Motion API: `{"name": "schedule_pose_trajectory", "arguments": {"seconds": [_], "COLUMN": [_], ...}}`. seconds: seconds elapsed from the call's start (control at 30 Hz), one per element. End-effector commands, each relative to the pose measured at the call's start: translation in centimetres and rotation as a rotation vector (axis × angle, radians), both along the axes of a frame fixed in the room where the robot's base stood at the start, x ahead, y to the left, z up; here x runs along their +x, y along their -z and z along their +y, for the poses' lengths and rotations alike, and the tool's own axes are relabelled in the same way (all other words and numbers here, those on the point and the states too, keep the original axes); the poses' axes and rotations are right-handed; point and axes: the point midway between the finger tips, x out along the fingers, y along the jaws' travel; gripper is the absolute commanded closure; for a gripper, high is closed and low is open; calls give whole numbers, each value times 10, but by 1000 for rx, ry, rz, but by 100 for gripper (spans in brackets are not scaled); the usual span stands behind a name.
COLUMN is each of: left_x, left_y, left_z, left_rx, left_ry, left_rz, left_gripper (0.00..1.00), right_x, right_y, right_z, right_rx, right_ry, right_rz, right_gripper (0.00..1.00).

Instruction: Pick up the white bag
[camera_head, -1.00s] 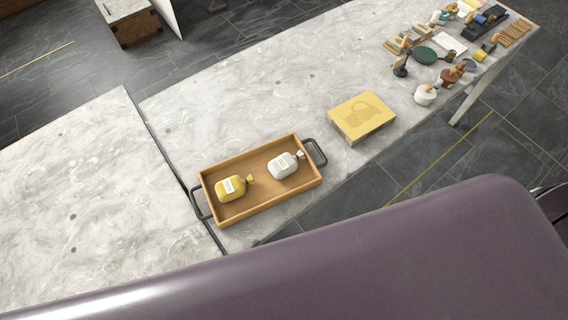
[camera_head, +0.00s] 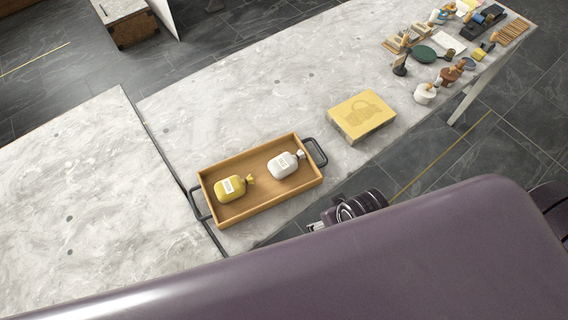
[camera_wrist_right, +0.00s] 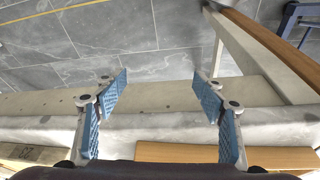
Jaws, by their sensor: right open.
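The white bag (camera_head: 284,165) lies in the right half of a wooden tray (camera_head: 237,212) with dark handles, in the head view. It has a label and a tied neck pointing right. A yellow bag (camera_head: 230,188) lies beside it in the left half. My right gripper (camera_head: 318,225) shows just above the purple edge of my body, in front of the tray's right end and apart from it. In the right wrist view its blue-padded fingers (camera_wrist_right: 162,95) are spread with nothing between them. The white bag is not seen there. My left gripper is not in view.
A yellow box (camera_head: 361,117) sits on the marble table right of the tray. Several tools and a green disc (camera_head: 424,54) crowd the far right end. The table behind the tray is clear. A gap separates it from the left marble table (camera_head: 75,190).

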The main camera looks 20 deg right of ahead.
Motion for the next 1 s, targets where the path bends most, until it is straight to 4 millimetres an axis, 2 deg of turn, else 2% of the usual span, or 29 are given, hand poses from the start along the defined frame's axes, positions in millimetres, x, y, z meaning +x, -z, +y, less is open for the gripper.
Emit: {"name": "schedule_pose_trajectory", "arguments": {"seconds": [0.1, 0.17, 0.23, 0.3, 0.37, 0.47, 0.57, 0.67, 0.7, 0.77, 0.8, 0.9, 1.0], "left_x": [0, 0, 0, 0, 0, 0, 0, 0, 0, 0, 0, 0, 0], "left_y": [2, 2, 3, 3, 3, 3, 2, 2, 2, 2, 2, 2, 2], "left_z": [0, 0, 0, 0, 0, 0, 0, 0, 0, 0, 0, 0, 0], "left_rx": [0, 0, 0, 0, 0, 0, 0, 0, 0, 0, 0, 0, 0], "left_ry": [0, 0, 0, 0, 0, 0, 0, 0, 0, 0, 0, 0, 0], "left_rz": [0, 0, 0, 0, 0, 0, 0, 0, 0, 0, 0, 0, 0], "left_gripper": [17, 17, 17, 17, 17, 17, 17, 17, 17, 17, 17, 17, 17], "right_x": [2, 11, 44, 82, 111, 156, 199, 234, 243, 251, 253, 243, 217], "right_y": [-36, -56, -88, -112, -132, -170, -220, -282, -309, -348, -372, -423, -458], "right_z": [-1, -2, -2, -1, 2, 11, 28, 56, 71, 97, 115, 165, 219], "right_rx": [-5, -15, -56, -107, -148, -224, -317, -433, -484, -564, -620, -762, -911], "right_ry": [-4, -17, -56, -106, -148, -225, -323, -447, -503, -593, -656, -825, -1013], "right_rz": [-33, -77, -204, -340, -447, -631, -841, -1081, -1182, -1332, -1430, -1671, -1899], "right_gripper": [36, 36, 36, 36, 36, 36, 36, 36, 36, 36, 36, 36, 36]}}
